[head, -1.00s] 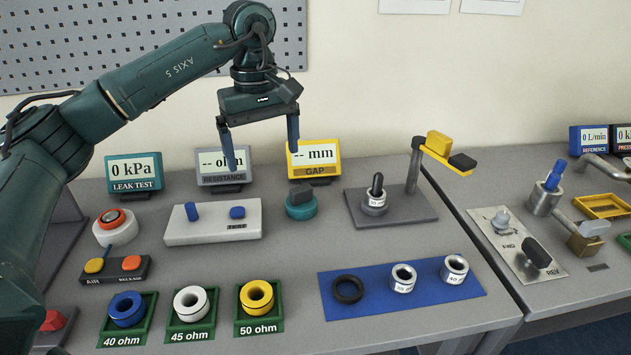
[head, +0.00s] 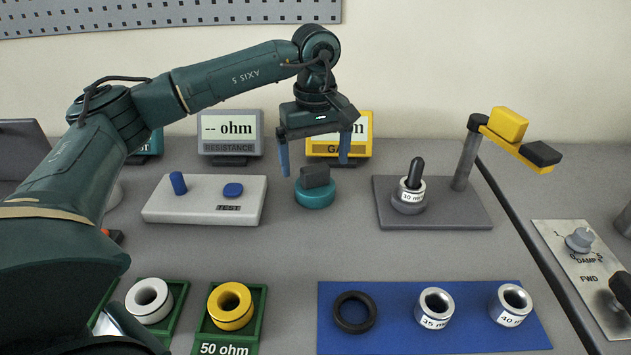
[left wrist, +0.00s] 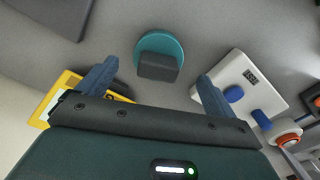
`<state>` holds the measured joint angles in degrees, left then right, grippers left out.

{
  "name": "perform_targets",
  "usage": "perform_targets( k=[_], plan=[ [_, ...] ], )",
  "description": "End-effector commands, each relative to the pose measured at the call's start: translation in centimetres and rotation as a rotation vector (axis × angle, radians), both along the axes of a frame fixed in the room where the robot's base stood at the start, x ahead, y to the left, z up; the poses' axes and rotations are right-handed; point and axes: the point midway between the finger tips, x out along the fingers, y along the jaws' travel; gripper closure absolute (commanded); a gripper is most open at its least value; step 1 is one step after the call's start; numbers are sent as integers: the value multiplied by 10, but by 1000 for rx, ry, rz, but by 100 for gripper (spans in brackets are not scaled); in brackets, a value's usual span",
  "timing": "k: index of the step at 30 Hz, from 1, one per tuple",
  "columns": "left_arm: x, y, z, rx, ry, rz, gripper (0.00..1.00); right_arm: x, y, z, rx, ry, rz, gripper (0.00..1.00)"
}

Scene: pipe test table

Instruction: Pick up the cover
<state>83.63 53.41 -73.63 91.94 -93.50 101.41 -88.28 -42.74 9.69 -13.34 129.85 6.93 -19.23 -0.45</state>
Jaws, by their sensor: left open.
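The cover (head: 315,194) appears to be the round teal piece with a dark grey block on top, standing on the grey table left of the grey clamp stand. My left gripper (head: 314,168) is open and empty, pointing down. In the head view its two blue fingers stand to either side of the cover's block, with tips around or slightly above its height; exact height is hard to tell. In the left wrist view the cover (left wrist: 160,48) lies between and beyond the fingertips (left wrist: 158,72), apart from both. My right gripper is not in view.
A white test box (head: 205,205) stands left of the cover, the clamp stand (head: 440,212) right. The gap display (head: 360,130) stands behind the gripper. In front, a blue mat (head: 400,335) holds a black ring and two metal rings. Bare table lies between.

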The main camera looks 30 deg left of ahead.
Motion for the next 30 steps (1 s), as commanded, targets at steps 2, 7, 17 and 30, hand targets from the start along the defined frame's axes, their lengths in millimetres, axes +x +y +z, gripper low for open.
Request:
perform_targets(
  k=[2,7,17,30],
  plan=[
    [0,0,-5,-1,-1,0,8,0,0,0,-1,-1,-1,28],
    [1,2,-21,0,3,1,8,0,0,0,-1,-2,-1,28],
    [3,3,-58,-1,0,1,8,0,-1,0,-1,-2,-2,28],
    [3,3,-58,-1,-1,1,26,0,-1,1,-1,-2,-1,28]
  ],
)
